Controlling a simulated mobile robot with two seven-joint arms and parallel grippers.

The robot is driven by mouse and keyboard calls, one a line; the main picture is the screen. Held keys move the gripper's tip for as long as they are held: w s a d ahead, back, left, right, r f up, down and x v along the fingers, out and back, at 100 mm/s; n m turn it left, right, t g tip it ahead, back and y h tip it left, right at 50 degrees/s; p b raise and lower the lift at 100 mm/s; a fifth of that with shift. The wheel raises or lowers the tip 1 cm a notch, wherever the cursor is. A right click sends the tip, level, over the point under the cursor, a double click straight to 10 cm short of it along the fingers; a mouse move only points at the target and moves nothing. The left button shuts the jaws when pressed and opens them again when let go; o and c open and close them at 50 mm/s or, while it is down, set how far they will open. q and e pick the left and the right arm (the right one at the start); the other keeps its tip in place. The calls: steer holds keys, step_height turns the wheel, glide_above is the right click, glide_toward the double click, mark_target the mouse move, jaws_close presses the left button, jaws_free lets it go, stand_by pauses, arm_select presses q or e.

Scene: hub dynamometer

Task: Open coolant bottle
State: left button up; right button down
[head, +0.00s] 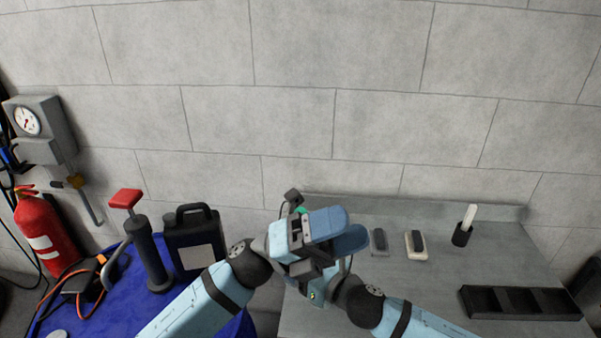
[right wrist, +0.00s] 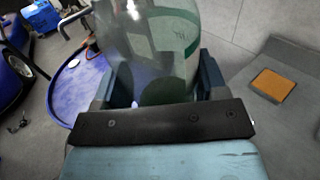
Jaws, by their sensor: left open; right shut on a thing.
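The coolant bottle (right wrist: 165,45) is a clear, green-tinted container that fills the top middle of the right wrist view. My right gripper (right wrist: 160,88) is shut on it, with one dark finger on each side. In the head view the two grippers overlap in front of the bench, and only a small green patch (head: 300,210) shows behind them. The bottle's cap cannot be made out. My left gripper (head: 298,238) is open, close by the right one; its fingertips are mostly hidden, so I cannot tell whether it touches the bottle.
A blue round table (head: 95,318) at left bears a black jug (head: 194,240) and a red-handled pump (head: 145,245).

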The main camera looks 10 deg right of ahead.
arm_select(q)
steer(key=s+d+m+g+y, duration=0.3)
steer(key=d+m+g+y, duration=0.2)
steer(key=m+y, duration=0.4)
steer(key=m+t+y, duration=0.4)
steer(key=t+y, duration=0.7)
steer(key=y, duration=0.4)
glide_above(300, 210)
steer(key=shift+s+r, duration=0.4)
steer(key=shift+s, duration=0.05)
steer(key=shift+f, duration=0.15)
step_height(300, 210, down, 8)
steer(key=shift+w+r, duration=0.1)
steer(key=shift+r, duration=0.15)
steer(key=c, duration=1)
steer(key=shift+o, duration=0.2)
